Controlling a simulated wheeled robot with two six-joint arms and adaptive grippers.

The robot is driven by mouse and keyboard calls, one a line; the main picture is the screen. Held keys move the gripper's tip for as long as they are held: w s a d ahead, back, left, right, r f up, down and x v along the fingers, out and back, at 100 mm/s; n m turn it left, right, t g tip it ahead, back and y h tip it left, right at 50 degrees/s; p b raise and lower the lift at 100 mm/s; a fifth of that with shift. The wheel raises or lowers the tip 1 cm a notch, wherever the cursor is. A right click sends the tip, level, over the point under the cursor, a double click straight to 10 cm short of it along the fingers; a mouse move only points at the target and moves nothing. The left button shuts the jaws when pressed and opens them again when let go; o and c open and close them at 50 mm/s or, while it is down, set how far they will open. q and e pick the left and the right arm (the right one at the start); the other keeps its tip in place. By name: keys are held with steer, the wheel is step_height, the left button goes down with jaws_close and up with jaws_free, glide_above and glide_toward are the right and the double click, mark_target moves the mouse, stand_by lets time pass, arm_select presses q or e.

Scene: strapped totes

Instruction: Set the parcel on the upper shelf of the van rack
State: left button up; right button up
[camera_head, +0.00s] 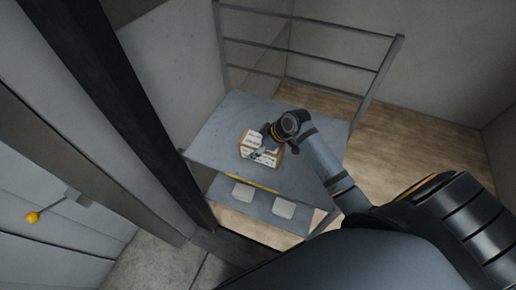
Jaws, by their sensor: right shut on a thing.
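The parcel (246,150) is a small brown box with white labels or wrap. It is at the upper shelf (225,125) of the grey van rack, near its front middle; I cannot tell whether it rests on the shelf or is just above it. My right gripper (264,146) is shut on the parcel from above, and my right arm reaches in from the lower right. The wrist hides part of the parcel. My left gripper is not in view.
A yellow strip (252,183) marks the upper shelf's front edge. The lower shelf (262,205) holds two pale objects. Rails (315,57) close the rack's back. A dark post stands at the left, with a yellow-knobbed lever (32,217) beyond it. The upper shelf around the parcel is clear.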

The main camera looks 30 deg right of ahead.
steer(key=shift+s, duration=0.25)
steer(key=o, duration=1.3)
steer(key=shift+s, duration=0.1)
steer(key=o, duration=0.4)
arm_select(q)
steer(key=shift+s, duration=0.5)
